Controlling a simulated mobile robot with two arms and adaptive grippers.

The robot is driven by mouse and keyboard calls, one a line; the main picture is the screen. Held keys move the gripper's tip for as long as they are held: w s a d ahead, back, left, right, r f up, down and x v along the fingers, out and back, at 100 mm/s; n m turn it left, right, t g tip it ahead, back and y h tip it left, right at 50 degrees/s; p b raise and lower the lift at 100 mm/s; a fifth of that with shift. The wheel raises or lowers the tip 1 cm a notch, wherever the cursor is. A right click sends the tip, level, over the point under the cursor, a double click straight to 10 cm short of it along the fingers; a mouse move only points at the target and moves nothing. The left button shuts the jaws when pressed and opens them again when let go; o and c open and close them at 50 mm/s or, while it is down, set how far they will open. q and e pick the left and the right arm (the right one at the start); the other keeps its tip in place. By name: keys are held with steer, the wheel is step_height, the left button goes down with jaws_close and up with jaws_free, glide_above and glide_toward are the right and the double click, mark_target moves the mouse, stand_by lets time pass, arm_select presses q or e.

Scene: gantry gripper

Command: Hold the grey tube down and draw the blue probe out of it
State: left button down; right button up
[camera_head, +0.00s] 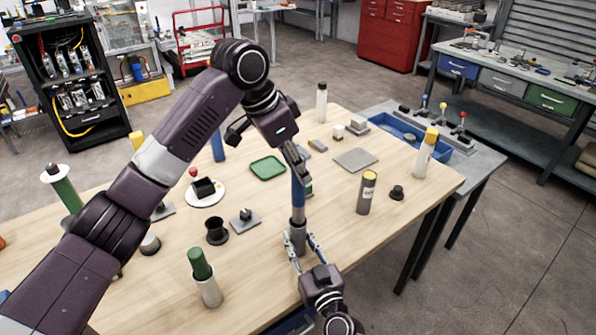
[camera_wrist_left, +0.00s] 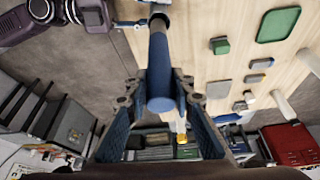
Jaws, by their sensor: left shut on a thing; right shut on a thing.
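The blue probe (camera_head: 298,195) stands upright in line with the grey tube (camera_head: 298,236) on the wooden table. My left gripper (camera_head: 298,168) is shut on the probe's upper end from above. In the left wrist view the probe (camera_wrist_left: 160,72) lies between the fingers of my left gripper (camera_wrist_left: 162,90). A darker band shows between the probe's blue part and the tube; how deep the probe sits cannot be told. My right gripper (camera_head: 299,245) is shut on the grey tube low down, from the front. The tube's foot is partly hidden by the right gripper.
Near the tube stand a black cup (camera_head: 217,232), a small grey block with a knob (camera_head: 245,220), a grey labelled cylinder (camera_head: 366,193) and a white tube with a green top (camera_head: 205,278). A green tray (camera_head: 268,168) lies behind.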

arm_select(q)
steer(key=shift+r, duration=0.1)
stand_by(0.4)
steer(key=shift+r, duration=1.45)
arm_select(e)
steer(key=o, duration=1.2)
steer(key=v, duration=1.2)
